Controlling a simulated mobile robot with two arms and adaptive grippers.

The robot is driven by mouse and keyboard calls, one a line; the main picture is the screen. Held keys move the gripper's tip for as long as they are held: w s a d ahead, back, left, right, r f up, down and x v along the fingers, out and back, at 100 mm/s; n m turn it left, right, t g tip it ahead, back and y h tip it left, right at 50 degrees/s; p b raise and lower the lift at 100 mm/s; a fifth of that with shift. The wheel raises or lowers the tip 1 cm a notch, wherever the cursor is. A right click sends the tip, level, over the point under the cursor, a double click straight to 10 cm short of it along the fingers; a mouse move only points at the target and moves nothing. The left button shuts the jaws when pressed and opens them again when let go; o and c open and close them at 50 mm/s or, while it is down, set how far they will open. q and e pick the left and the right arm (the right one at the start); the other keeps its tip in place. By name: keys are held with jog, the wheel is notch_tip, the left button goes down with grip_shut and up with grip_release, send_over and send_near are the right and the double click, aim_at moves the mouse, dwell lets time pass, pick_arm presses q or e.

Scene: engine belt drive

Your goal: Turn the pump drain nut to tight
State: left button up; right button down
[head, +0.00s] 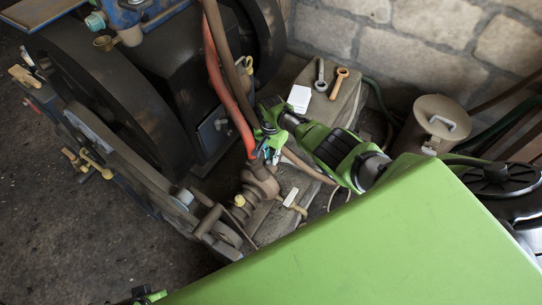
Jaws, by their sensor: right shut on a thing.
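The rusty brown pump (258,188) sits low beside the engine, at the lower end of the red hose (222,75). A small brass-coloured round fitting (240,201) shows on the pump's side; I cannot tell whether it is the drain nut. My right gripper (268,146) is just above the pump, by the hose's lower end. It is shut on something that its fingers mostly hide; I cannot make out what. My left gripper (146,297) shows only as a small part at the bottom edge, and its jaws cannot be read.
A stone plinth (280,215) runs beside the pump. A lidded can (432,125) stands at right. The engine's flywheel (105,85) is at left. A pale-handled tap (291,200) sticks out beside the pump.

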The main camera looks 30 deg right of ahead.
aim_at(271, 159)
jog(key=c, duration=1.9)
grip_release()
jog(key=shift+w+r, duration=0.1)
jog(key=shift+r, duration=0.5)
notch_tip(271, 159, up, 11)
jog(key=shift+f, duration=0.15)
